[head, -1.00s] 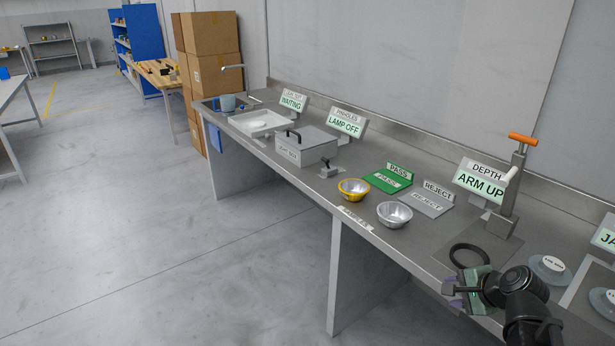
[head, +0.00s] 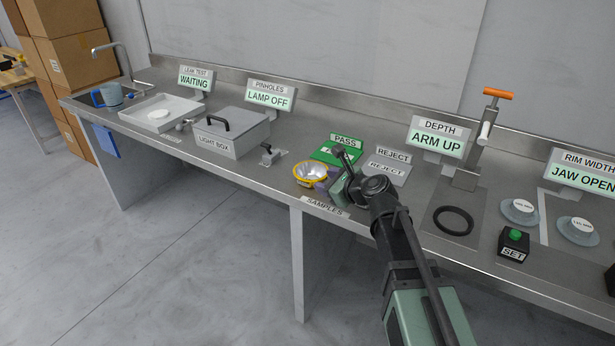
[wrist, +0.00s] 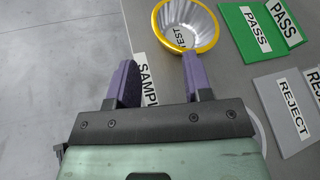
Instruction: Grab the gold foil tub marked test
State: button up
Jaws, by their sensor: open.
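The gold-rimmed foil tub (head: 308,171) sits on the bench above the SAMPLES label. In the wrist view the tub (wrist: 184,24) stands at the top, silver inside, with a TEST label in it. My gripper (wrist: 158,75) is open and empty, with two purple fingers. The right fingertip overlaps the tub's near rim in the picture, and the left one lies left of the tub; I cannot tell if they touch. In the head view my gripper (head: 328,184) is just right of the tub and covers part of its right side. The plain silver tub is hidden behind my gripper.
The green PASS plate (head: 335,152) and grey REJECT plate (head: 388,171) lie behind. The light box (head: 231,135) and a small lever fixture (head: 269,154) stand to the left. A black ring (head: 453,221) and the depth press (head: 472,160) are to the right.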

aim_at(298, 175)
jog(key=b+x, duration=0.3)
jog(key=x, duration=0.7)
jog(key=shift+w+a+f+b, duration=0.1)
jog(key=shift+w+f+b, duration=0.15)
jog(key=shift+w+b, duration=0.1)
jog(key=shift+s+r, duration=0.1)
grip_shut()
